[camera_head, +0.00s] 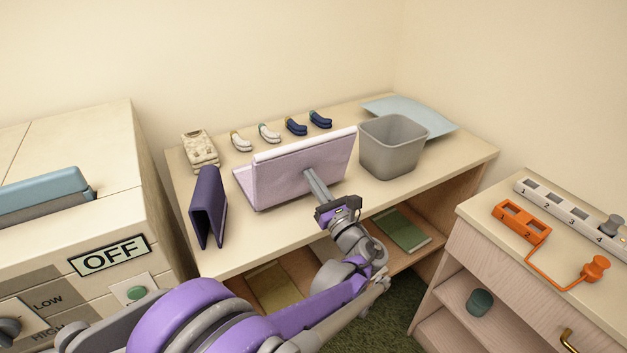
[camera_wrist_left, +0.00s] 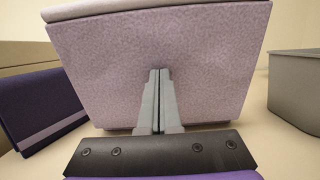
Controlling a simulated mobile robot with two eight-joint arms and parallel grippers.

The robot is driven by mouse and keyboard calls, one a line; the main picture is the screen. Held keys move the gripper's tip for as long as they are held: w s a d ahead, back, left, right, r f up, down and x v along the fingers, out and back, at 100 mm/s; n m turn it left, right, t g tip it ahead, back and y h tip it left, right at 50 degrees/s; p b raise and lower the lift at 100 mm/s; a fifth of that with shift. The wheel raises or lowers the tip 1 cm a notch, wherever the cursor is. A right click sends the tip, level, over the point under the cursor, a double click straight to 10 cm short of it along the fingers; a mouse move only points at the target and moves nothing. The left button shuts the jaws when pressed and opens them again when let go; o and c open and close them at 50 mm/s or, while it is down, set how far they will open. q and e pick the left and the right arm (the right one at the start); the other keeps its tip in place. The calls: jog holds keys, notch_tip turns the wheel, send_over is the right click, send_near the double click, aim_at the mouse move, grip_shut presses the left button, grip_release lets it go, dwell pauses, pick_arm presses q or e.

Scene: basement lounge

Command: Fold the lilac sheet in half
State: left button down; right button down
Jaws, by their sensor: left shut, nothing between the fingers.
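The lilac sheet (camera_head: 285,178) stands bent on the table top, with one panel raised and leaning and a paler rounded edge along its top. A narrow part of it shows at its left end; the rest behind is hidden. In the left wrist view the raised panel (camera_wrist_left: 215,60) fills the middle. My left gripper (camera_head: 309,173) is shut and empty, its fingertips in front of the panel's near face, against or very close to it. The shut fingers also show in the left wrist view (camera_wrist_left: 160,75). My right gripper is in neither view.
A folded dark purple sheet (camera_head: 207,205) stands left of the lilac one. A grey bin (camera_head: 388,148) stands right, beside a pale blue sheet (camera_head: 440,121). The table's (camera_head: 245,250) front strip is clear.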

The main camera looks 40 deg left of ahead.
aim_at(309, 155)
pick_arm(q)
jog(key=shift+w+a, duration=0.2)
jog(key=shift+a, duration=0.55)
jog(key=shift+w+a, duration=0.25)
jog(key=shift+a, duration=0.55)
jog(key=shift+w+a, duration=0.2)
jog(key=shift+a, duration=0.55)
jog(key=shift+s+d+r+p, duration=0.3)
jog(key=shift+d+r+p, duration=0.3)
jog(key=shift+d+r, duration=0.3)
jog(key=shift+s+d+r+p, duration=0.25)
jog(key=shift+d+r+p, duration=0.5)
jog(key=shift+d, duration=0.3)
jog(key=shift+s+d+r+p, duration=0.3)
jog(key=shift+d+r+p, duration=0.2)
jog(key=shift+d+r, duration=0.45)
jog(key=shift+f, duration=0.1)
